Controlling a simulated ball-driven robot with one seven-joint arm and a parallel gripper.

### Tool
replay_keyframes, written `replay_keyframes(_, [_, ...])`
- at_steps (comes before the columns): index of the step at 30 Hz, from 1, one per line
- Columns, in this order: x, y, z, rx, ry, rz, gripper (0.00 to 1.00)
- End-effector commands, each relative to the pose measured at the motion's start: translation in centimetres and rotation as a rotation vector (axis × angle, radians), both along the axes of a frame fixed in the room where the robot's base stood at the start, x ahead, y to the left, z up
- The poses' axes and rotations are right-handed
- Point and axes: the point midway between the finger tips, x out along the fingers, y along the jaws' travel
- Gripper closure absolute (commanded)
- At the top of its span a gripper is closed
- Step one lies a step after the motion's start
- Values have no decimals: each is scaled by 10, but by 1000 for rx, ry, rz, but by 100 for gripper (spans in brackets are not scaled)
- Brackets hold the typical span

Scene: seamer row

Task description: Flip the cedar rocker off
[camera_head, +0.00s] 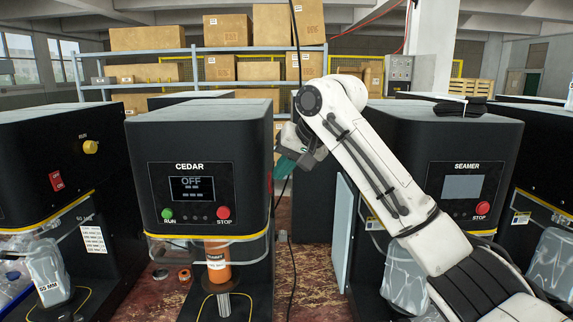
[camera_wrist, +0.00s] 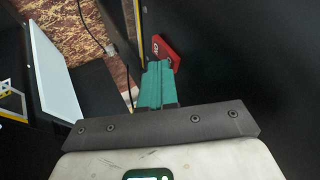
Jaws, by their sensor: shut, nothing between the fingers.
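The cedar machine (camera_head: 200,140) is a black box labelled CEDAR, and its screen (camera_head: 192,188) reads OFF. Its red rocker (camera_wrist: 166,50) is on the black side wall in the wrist view, with small white lettering that I cannot read surely. In the head view a sliver of the rocker (camera_head: 270,182) shows on the machine's right side. My gripper (camera_head: 282,170) is beside that side wall. Its teal fingers (camera_wrist: 157,68) are shut and empty, with the tips at the rocker's near edge, hiding part of it. I cannot tell whether they touch it.
The seamer machine (camera_head: 452,150) stands to the right, behind my arm. Another black machine (camera_head: 50,160) with a red ON switch (camera_head: 57,181) stands at the left. A pale panel (camera_head: 343,230) stands upright in the gap between cedar and seamer, near a hanging black cable (camera_head: 291,255).

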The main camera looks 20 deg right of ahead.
Motion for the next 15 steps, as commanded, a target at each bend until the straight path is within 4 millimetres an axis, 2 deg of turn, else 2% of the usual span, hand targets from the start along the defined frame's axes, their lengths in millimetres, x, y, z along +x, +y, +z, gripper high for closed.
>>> replay_keyframes(8, [0,0,1,0,0,0,100])
replay_keyframes(15, [0,1,9,-1,0,1,100])
